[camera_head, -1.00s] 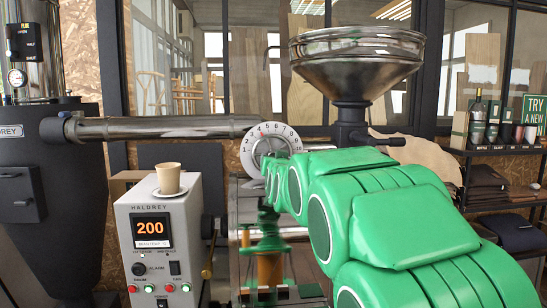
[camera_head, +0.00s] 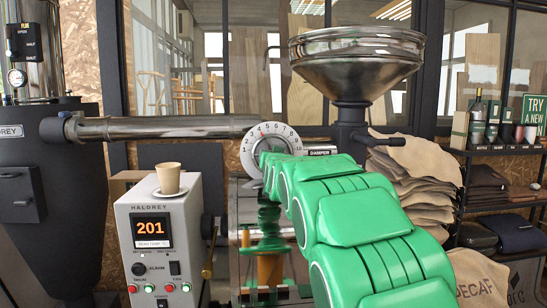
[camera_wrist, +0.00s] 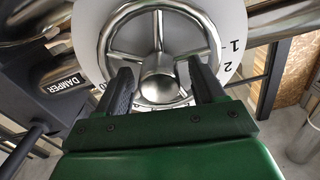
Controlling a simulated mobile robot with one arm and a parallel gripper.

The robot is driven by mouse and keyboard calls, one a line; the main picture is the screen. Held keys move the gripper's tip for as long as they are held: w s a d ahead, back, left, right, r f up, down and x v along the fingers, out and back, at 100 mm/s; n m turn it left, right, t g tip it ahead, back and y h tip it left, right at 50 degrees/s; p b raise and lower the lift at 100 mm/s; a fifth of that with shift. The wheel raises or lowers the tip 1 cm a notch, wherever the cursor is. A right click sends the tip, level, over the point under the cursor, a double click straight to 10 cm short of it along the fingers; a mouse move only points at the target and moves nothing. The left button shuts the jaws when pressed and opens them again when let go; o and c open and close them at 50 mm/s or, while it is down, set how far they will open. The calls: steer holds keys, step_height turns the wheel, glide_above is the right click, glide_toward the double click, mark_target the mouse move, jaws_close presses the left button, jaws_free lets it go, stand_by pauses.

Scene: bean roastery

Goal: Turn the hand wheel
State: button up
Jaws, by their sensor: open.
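The hand wheel (camera_wrist: 204,40) is a shiny metal ring with spokes and a round hub, in front of a white numbered dial (camera_wrist: 231,28) in the wrist view. My gripper (camera_wrist: 158,76) is open, its two dark fingers reaching toward the lower part of the wheel, one on each side of the hub. I cannot tell whether the fingers touch the wheel. In the head view the dial (camera_head: 248,133) shows above my green arm, which hides most of the wheel and my gripper.
A DAMPER label (camera_head: 320,152) sits right of the dial. A metal hopper (camera_head: 355,60) stands above my arm. Stacked sacks (camera_head: 425,190) and a shelf (camera_head: 500,151) are at right.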

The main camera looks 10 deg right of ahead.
jaws_close()
stand_by(0.5)
steer(key=shift+m, duration=0.4)
steer(key=m, duration=0.2)
steer(key=shift+r+m, duration=0.1)
steer(key=shift+m, duration=0.3)
steer(key=shift+d+m, duration=0.15)
steer(key=shift+m, duration=1.55)
